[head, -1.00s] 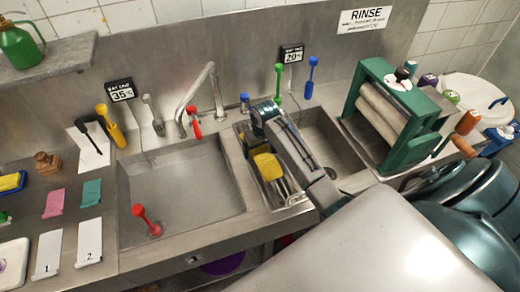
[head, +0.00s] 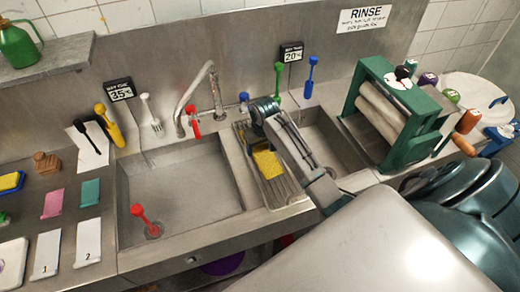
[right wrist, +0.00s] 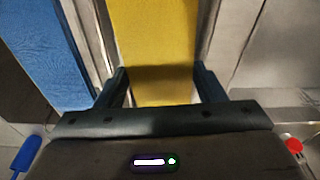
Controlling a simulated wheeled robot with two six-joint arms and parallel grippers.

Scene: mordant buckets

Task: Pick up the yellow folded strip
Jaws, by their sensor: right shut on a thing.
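The yellow folded strip (head: 267,163) is at the ribbed metal drainer between the two sinks. In the right wrist view the yellow strip (right wrist: 155,45) runs up from between the fingers, one finger on each side of it. My right gripper (right wrist: 162,88) is shut on the strip. In the head view its jaws are mostly hidden under my wrist, just above the strip. I cannot tell whether the strip is clear of the drainer. My left gripper is not in view.
The drainer (head: 284,192) lies beside the left sink (head: 180,190), which holds a red-handled plug (head: 141,214). A faucet (head: 198,95) stands behind. A green roller wringer (head: 395,115) is at the right. A blue strip (right wrist: 45,45) lies left of the yellow one in the wrist view.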

